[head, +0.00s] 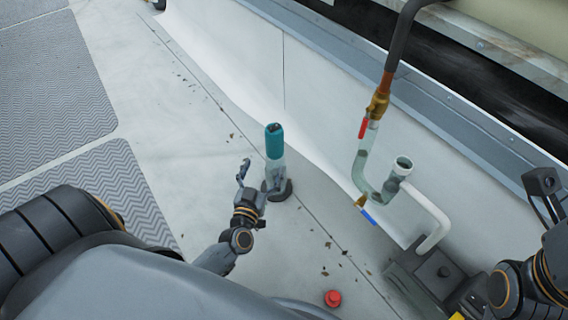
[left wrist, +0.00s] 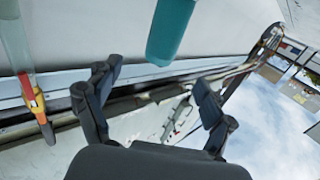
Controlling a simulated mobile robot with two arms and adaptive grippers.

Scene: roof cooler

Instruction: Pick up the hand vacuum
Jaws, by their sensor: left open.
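The hand vacuum (head: 274,142) stands upright on the pale roof floor in the head view, with a teal upper part, a clear lower part and a dark base. My left gripper (head: 257,178) is open and empty, just left of and in front of its lower part; one finger overlaps the clear part in the picture. I cannot tell whether they touch. In the left wrist view the teal part of the hand vacuum (left wrist: 171,30) hangs in from the top edge, beyond the spread fingers of my left gripper (left wrist: 155,82). Dark parts of my right arm show at the right edge.
Copper and clear piping (head: 362,165) with red and blue valve handles stands to the right by the white wall (head: 325,95). A red knob (head: 332,298) lies low on the floor. Grey textured mats (head: 85,190) cover the left.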

